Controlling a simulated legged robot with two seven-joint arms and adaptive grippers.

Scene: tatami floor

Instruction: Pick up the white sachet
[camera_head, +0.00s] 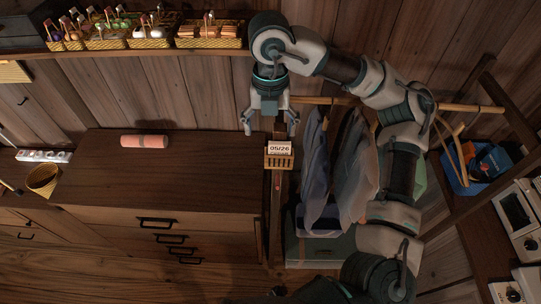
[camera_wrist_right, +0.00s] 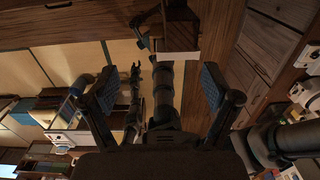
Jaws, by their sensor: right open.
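A small white packet-like thing marked 05/26 (camera_head: 280,147) stands in a little slatted wooden holder (camera_head: 279,162) at the right end of the dresser. It is the likeliest white sachet, but I cannot be sure. My right gripper (camera_head: 270,128) is open and empty, just above and behind it, fingers pointing down. In the right wrist view, my right gripper's fingers (camera_wrist_right: 158,78) are spread wide. A white face (camera_wrist_right: 178,57) under a brown box shows beyond them, probably the same thing. A slim gripper, probably my left (camera_wrist_right: 135,70), shows small there; its jaw state is unclear.
The dark dresser top (camera_head: 180,185) is mostly clear, with a pink roll (camera_head: 144,141) at its back. Clothes (camera_head: 335,165) hang right of the holder. A shelf with several filled baskets (camera_head: 125,38) runs along the wall. A blue bin (camera_head: 462,175) stands at right.

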